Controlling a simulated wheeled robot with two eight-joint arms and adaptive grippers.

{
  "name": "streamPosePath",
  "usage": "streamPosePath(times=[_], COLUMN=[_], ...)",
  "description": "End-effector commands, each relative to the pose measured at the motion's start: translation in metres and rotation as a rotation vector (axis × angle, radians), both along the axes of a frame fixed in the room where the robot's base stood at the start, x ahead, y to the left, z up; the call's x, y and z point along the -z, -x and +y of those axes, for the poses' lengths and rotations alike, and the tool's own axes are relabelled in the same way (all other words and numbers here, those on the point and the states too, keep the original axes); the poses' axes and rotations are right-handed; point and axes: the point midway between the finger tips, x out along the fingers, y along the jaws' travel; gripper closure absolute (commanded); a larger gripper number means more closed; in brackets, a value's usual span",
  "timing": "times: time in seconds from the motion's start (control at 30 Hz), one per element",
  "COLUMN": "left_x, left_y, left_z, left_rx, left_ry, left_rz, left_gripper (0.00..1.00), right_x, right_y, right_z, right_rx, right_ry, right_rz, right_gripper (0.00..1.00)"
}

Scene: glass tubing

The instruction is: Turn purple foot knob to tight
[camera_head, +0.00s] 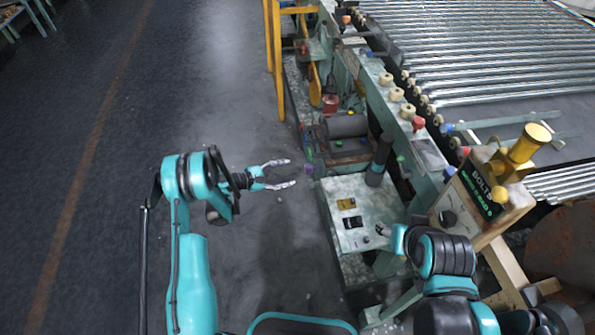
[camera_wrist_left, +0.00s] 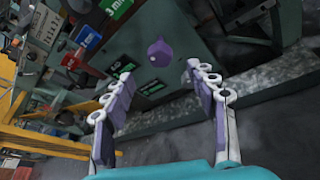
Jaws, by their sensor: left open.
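The purple knob (camera_wrist_left: 159,53) sits on the face of a dark green-grey box in the left wrist view, with its pointer end upward. In the head view the purple knob (camera_head: 309,169) is small, at the left side of the machine. My left gripper (camera_head: 291,173) is open and empty, with its fingers pointing right toward the knob. In the left wrist view my left gripper (camera_wrist_left: 160,72) has its fingertips on either side of the knob, short of it and apart from it. My right gripper (camera_head: 384,231) is over the control box, small and partly hidden by its arm.
A grey control box (camera_head: 350,205) with switches stands right of the knob. A dark upright cylinder (camera_head: 379,160) and a grey roller (camera_head: 345,126) are close by. A yellow frame (camera_head: 276,60) stands farther back. The floor (camera_head: 110,200) on the left is clear.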

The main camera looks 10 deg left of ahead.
Motion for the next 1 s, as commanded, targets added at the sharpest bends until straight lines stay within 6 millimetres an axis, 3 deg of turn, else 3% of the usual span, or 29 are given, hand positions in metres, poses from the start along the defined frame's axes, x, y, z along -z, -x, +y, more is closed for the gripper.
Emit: streamPosePath(times=[0.2, 0.5, 0.77, 1.0], left_x=[-0.005, -0.005, -0.006, 0.011], left_y=[0.009, 0.009, -0.017, -0.029], left_z=[0.014, 0.014, -0.013, -0.038], left_rx=[0.0, 0.001, -0.004, -0.006], left_ry=[0.001, 0.001, 0.066, 0.072], left_rz=[0.001, 0.005, 0.274, 0.31], left_gripper=[0.43, 0.42, 0.42, 0.42], right_x=[0.0, -0.001, -0.028, -0.015], right_y=[0.0, 0.0, 0.0, 0.0], right_z=[0.0, 0.0, 0.0, 0.0], right_rx=[0.0, 0.0, 0.0, 0.0], right_ry=[0.0, 0.0, 0.0, 0.0], right_rz=[0.0, 0.0, 0.0, 0.0], right_gripper=[0.48, 0.48, 0.48, 0.48])
